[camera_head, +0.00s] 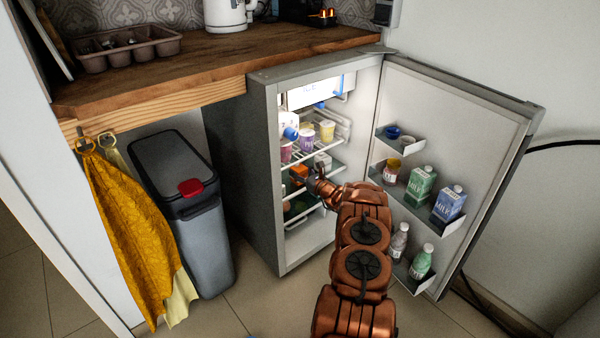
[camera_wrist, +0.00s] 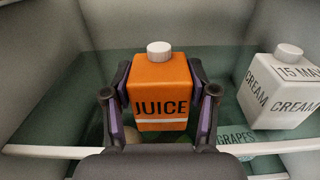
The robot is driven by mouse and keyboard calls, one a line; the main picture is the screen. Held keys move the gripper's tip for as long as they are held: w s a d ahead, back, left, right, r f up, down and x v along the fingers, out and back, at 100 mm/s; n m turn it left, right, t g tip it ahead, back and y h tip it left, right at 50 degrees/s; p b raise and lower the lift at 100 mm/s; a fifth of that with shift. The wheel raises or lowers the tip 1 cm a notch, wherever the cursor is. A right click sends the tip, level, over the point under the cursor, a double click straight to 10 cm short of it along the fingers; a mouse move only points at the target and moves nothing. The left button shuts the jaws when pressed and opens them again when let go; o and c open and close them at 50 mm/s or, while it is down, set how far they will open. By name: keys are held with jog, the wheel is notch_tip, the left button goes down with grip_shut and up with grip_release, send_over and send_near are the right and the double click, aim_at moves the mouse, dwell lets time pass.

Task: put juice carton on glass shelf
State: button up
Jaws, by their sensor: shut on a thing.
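The orange juice carton (camera_wrist: 160,92) with a white cap stands upright between the fingers of my gripper (camera_wrist: 160,100) in the wrist view. My gripper is shut on its sides. In the head view my gripper (camera_head: 312,181) reaches into the open fridge, and the carton (camera_head: 298,173) shows as a small orange patch at its tip. The greenish glass shelf (camera_wrist: 85,95) lies under and around the carton. I cannot tell whether the carton's base touches the glass.
A white cream carton (camera_wrist: 280,92) stands on the right, with a grapes pack (camera_wrist: 238,138) lower down. A wire shelf with cups (camera_head: 307,134) is above. The open fridge door (camera_head: 455,120) holds milk cartons and bottles to the right. Glass left of the carton is clear.

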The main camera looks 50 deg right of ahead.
jog(key=o, duration=1.3)
jog(key=shift+f, duration=0.1)
jog(key=shift+s+r, duration=0.1)
jog(key=shift+r, duration=0.1)
jog(key=s+p, duration=0.1)
jog(key=s, duration=0.3)
jog(key=s+a+p, duration=0.1)
jog(key=s, duration=0.3)
jog(key=s+p, duration=0.1)
jog(key=s, duration=0.2)
jog(key=shift+s+a, duration=0.2)
jog(key=shift+s, duration=0.2)
jog(key=shift+f, duration=0.1)
